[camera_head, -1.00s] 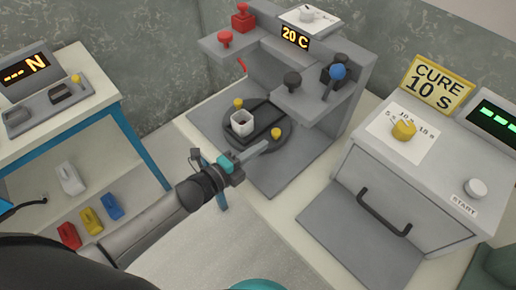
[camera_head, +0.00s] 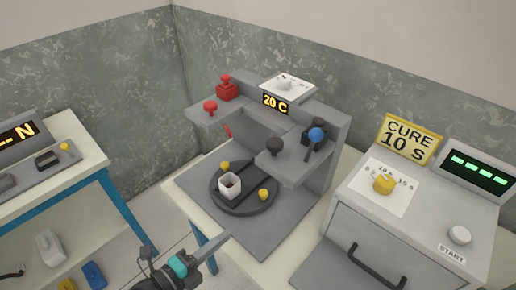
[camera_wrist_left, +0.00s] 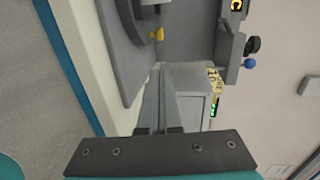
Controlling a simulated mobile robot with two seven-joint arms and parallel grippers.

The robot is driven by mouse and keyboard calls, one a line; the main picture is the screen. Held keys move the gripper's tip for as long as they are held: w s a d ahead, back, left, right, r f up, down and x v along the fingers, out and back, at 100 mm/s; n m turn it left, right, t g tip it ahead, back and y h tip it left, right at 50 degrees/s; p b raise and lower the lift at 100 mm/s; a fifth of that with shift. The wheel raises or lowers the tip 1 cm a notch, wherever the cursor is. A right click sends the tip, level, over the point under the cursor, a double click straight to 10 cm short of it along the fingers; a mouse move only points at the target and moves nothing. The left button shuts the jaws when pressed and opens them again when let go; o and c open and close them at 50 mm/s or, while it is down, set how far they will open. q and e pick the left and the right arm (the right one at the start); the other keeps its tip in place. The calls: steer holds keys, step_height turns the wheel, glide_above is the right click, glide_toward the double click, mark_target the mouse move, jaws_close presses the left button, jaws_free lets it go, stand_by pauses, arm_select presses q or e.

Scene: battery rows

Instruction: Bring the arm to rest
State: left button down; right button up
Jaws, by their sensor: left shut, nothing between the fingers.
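My left gripper (camera_head: 224,243) comes in at the bottom of the head view, its grey fingers together and empty. It is in front of the grey press-like machine (camera_head: 282,222), apart from the round turntable. In the left wrist view the two fingers (camera_wrist_left: 167,68) lie side by side with nothing held. Most of the left arm is out of the head view. My right gripper does not show.
The cure oven (camera_head: 405,235) is at right, shut. A blue-legged table (camera_head: 85,176) is at left. Open floor shows between the tables.

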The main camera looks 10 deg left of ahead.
arm_select(q)
steer(key=s+a+n+g+y, duration=0.2)
steer(key=s+n+g+y, duration=0.75)
steer(key=n, duration=1.25)
steer(key=s+f+g+h+b, duration=0.1)
steer(key=s+f, duration=0.1)
steer(key=f, duration=0.9)
steer(key=s+f+g, duration=0.1)
steer(key=s+f, duration=0.1)
steer(key=f, duration=0.9)
steer(key=s+a+f+g, duration=0.1)
steer(key=s+a+f, duration=0.2)
steer(key=s+f, duration=1.2)
steer(key=shift+s+b, duration=0.35)
steer(key=shift+b, duration=0.1)
